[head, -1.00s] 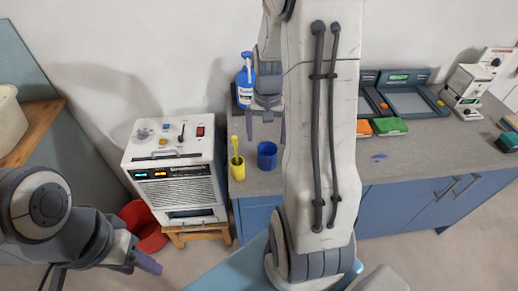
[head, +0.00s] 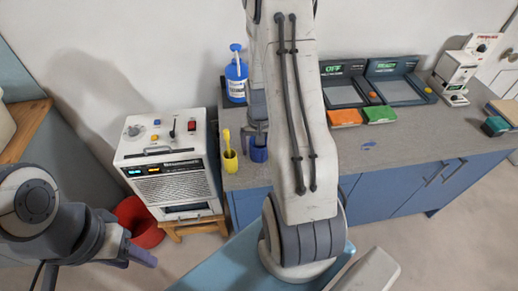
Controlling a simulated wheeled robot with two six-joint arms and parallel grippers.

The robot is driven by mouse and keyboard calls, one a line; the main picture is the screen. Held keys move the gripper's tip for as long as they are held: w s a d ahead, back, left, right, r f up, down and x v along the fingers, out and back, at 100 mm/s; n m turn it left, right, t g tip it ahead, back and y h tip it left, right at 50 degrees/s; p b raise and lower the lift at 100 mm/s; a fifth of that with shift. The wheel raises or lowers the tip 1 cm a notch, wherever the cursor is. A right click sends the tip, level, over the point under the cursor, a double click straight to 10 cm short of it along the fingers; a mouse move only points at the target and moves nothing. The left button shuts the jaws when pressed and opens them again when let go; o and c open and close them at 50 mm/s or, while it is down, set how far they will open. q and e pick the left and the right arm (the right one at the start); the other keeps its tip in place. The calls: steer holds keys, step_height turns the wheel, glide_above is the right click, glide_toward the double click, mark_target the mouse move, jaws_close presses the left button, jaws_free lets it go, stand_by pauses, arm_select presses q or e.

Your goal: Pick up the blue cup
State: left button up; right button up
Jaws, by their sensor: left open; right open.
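The blue cup (head: 259,154) stands on the grey counter near its left front end, next to a yellow cup. My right gripper (head: 257,137) is open and points down right at the blue cup, covering its upper part. I cannot tell whether the fingers are around the cup or just above it, or whether they touch it. My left gripper (head: 140,257) is open and empty at the lower left, far from the cup.
The yellow cup (head: 230,162) with a yellow brush in it stands close on the left. A white instrument box (head: 166,160) on a stool and a red bin (head: 140,220) are left. Trays (head: 345,92) lie right on the counter (head: 400,145).

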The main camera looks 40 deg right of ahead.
steer(key=c, duration=1.3)
steer(key=shift+r, duration=0.1)
step_height(320, 180, up, 10)
steer(key=shift+f+b, duration=0.1)
steer(key=shift+b, duration=0.2)
